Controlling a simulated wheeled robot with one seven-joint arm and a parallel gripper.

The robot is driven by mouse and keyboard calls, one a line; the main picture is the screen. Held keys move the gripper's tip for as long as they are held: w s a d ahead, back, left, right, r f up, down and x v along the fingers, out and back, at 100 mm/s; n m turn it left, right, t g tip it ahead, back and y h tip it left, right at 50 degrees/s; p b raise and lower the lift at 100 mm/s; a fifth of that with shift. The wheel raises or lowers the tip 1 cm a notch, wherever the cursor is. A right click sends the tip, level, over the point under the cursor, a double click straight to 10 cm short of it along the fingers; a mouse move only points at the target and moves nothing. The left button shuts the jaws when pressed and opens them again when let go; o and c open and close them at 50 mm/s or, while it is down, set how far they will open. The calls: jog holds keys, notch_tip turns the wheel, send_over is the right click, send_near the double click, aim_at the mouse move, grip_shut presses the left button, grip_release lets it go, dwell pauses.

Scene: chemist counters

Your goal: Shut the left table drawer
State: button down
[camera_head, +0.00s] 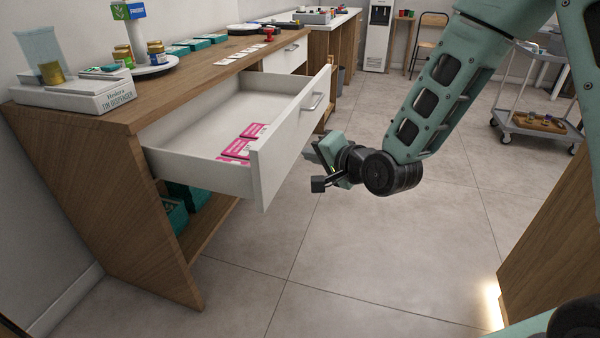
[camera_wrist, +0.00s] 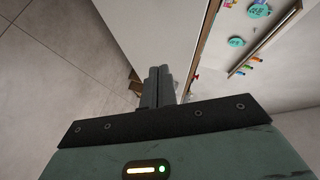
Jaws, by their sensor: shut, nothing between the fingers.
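The left table drawer (camera_head: 205,130) is white and stands pulled well out from the wooden counter (camera_head: 215,72). Its front panel (camera_head: 283,150) faces right and carries a metal handle (camera_head: 316,101). Several pink and white boxes (camera_head: 236,149) lie inside near the front. My gripper (camera_head: 314,152) is just to the right of the drawer front, at about its height; whether it touches the panel I cannot tell. In the wrist view my gripper's dark fingers (camera_wrist: 158,86) are together and empty, with a pale panel beyond them.
Another white drawer (camera_head: 286,57) farther along the counter looks closed. Jars, boxes and a beaker (camera_head: 42,52) stand on the countertop. A wooden cabinet side (camera_head: 550,235) is at the right. A trolley (camera_head: 540,125) stands at the back right. The tiled floor between is clear.

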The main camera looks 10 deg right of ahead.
jog(key=w+d+f+m+t+h+b, duration=0.1)
jog(key=w+d+f+m+t+b, duration=0.35)
jog(key=d+f+b, duration=0.2)
jog(key=m+b, duration=0.1)
jog(key=m, duration=0.1)
send_near(293, 140)
jog(key=w+d, duration=0.2)
jog(key=w, duration=0.2)
jog(key=a, duration=0.1)
jog(key=w+a, duration=0.1)
jog(key=shift+a+n+b, duration=0.25)
jog(key=shift+a+b, duration=0.1)
jog(key=shift+b, duration=0.05)
jog(key=shift+w+a, duration=0.3)
jog(key=shift+a, duration=0.15)
